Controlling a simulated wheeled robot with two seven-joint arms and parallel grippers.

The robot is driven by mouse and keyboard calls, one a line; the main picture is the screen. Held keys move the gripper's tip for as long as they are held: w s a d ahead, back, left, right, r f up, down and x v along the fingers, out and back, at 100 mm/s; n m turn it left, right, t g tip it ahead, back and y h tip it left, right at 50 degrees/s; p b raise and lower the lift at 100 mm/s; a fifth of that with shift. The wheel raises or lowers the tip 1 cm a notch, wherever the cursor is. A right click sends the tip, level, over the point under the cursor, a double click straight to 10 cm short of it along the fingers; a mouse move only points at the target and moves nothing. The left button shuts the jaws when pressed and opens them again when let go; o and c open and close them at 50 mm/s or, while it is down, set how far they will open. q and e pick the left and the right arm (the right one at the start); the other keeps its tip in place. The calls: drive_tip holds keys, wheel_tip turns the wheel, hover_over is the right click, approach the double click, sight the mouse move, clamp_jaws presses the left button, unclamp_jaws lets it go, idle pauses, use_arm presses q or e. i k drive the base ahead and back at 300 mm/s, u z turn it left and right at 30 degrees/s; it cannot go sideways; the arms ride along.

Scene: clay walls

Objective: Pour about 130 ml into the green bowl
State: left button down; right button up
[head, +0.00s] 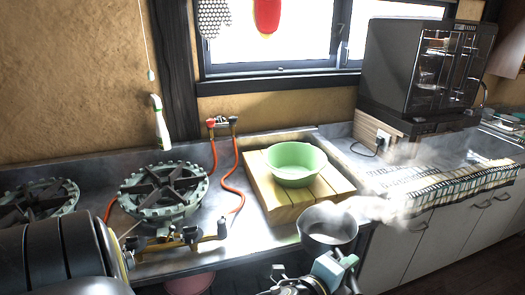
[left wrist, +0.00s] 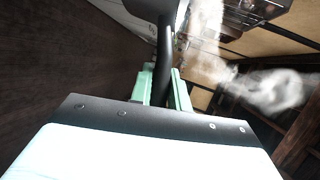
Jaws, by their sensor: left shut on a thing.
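The green bowl (head: 295,174) stands upright on a wooden board, and its inside looks pale; I cannot tell if it holds liquid. A dark grey saucepan (head: 347,231) is in front of the board, nearer to me and a little right of the bowl, apart from it. A pale patch shows inside the pan. My left gripper (head: 336,264) is shut on the pan's handle. In the left wrist view the dark handle (left wrist: 164,55) runs between the green fingers of the left gripper (left wrist: 165,88), with the pan's underside (left wrist: 158,8) at the top edge. My right gripper is not in view.
The wooden board (head: 275,199) rests on the steel counter. A gas burner (head: 163,194) with orange hoses stands to the left. White steam (head: 380,208) drifts right of the pan. A black oven (head: 400,75) stands at the back right, near a striped mat (head: 450,186).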

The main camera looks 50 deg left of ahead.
sight(291, 165)
drive_tip(key=u, duration=0.55)
drive_tip(key=i, duration=0.45)
drive_tip(key=u, duration=0.5)
